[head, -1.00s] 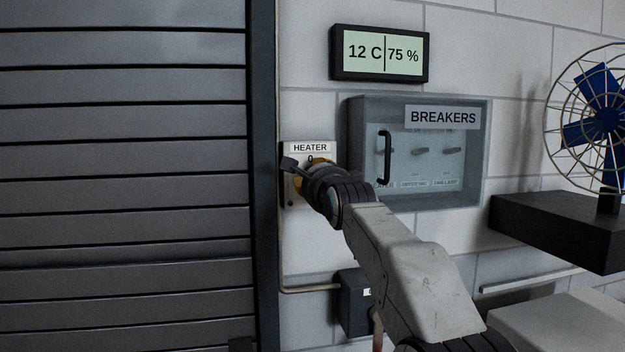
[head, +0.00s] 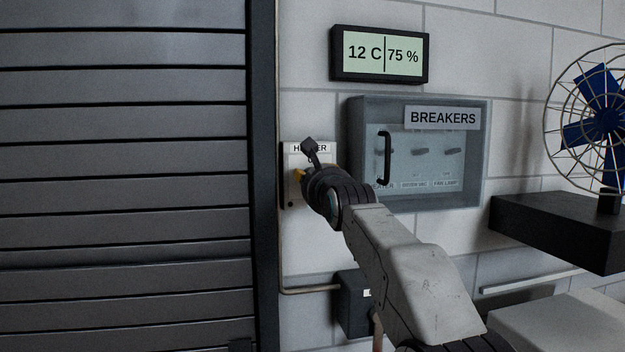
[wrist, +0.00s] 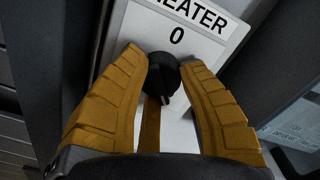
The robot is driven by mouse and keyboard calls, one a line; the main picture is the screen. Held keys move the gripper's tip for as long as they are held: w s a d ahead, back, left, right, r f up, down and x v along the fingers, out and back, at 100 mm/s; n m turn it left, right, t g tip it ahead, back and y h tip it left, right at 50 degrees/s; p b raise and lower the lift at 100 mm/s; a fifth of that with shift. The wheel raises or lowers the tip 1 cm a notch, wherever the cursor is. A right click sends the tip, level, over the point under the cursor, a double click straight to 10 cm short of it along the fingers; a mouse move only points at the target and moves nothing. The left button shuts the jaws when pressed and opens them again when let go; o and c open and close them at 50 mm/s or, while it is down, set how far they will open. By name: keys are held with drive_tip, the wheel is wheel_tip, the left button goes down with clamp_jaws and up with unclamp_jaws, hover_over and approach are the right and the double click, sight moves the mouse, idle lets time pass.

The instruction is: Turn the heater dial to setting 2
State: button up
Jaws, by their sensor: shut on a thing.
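The heater panel (head: 291,192) is a pale plate on the wall between the grey shutter and the breaker box. In the wrist view the panel (wrist: 213,22) reads HEATER, with a 0 below it, both tilted. The round black heater dial (wrist: 161,72) sits under the 0. Its raised ridge is visible, but I cannot tell which setting it points to. My gripper (wrist: 164,64) has its yellow fingers on either side of the dial, shut on it. In the head view my gripper (head: 299,175) covers the dial and part of the panel.
The breaker box (head: 474,165) with a black handle (head: 384,158) is close on the right. A display (head: 380,70) above reads 12 C and 75 %. The slatted shutter (head: 120,155) is at left. A fan (head: 604,118) stands on a dark shelf (head: 560,232) at right.

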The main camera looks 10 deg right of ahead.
drive_tip(key=shift+w+f, duration=0.1)
drive_tip(key=shift+f, duration=0.2)
drive_tip(key=o, duration=1.2)
drive_tip(key=shift+d+r, duration=0.1)
drive_tip(key=shift+o, duration=0.2)
drive_tip(key=shift+r, duration=0.1)
drive_tip(key=s, duration=1.2)
